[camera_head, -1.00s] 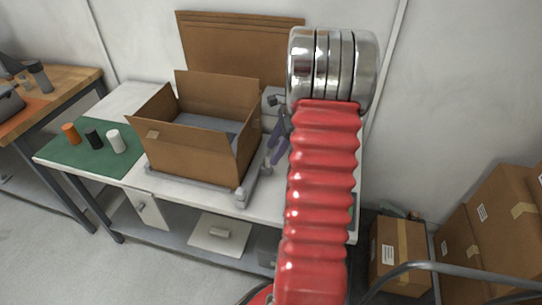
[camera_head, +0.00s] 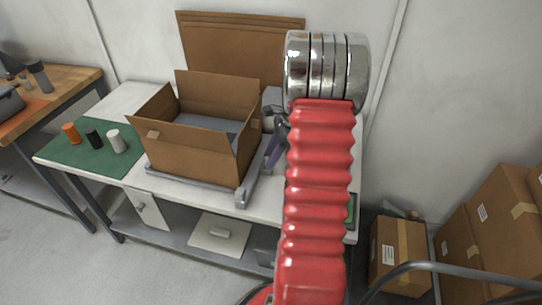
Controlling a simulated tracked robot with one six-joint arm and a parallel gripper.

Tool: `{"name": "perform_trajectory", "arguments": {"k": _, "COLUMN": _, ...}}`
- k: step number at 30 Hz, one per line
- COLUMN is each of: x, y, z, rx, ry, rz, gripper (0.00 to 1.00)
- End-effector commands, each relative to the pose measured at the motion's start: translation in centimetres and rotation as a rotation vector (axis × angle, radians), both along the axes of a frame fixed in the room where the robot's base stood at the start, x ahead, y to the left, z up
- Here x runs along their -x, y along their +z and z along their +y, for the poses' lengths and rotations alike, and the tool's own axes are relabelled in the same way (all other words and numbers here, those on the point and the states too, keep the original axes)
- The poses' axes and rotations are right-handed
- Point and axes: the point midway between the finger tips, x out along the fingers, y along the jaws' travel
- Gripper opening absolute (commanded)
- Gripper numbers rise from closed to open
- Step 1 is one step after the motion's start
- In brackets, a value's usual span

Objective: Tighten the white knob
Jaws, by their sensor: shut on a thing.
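My red ribbed arm with its chrome joint stands over the right part of the white workbench (camera_head: 265,208) and covers much of it. Only a small dark and purple-grey part of my gripper (camera_head: 275,145) shows at the arm's left edge, beside the open box. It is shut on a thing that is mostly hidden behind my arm. No white knob can be made out there. A small white cylinder (camera_head: 117,142) stands upright on the green mat (camera_head: 66,153) at the left. I cannot tell whether it is the knob.
An open cardboard box (camera_head: 190,155) stands on a grey base just left of my arm. A black cylinder (camera_head: 93,138) and an orange one (camera_head: 70,133) stand on the mat. Cartons (camera_head: 398,255) and a grey rail (camera_head: 450,268) are at the lower right. Flat cardboard leans on the wall.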

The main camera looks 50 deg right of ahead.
Motion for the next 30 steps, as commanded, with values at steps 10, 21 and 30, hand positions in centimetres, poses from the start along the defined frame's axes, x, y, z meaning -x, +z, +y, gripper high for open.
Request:
{"name": "perform_trajectory", "arguments": {"k": 10, "x": -0.03, "y": 0.05, "z": -0.08, "rx": 0.002, "ry": -0.010, "rz": -0.001, "gripper": 0.14}}
{"name": "perform_trajectory", "arguments": {"k": 21, "x": 0.20, "y": 0.10, "z": 0.17, "rx": 0.003, "ry": -0.267, "rz": -0.002, "gripper": 0.14}}
{"name": "perform_trajectory", "arguments": {"k": 30, "x": 0.23, "y": 0.07, "z": 0.24, "rx": 0.002, "ry": -0.401, "rz": -0.002, "gripper": 0.14}}
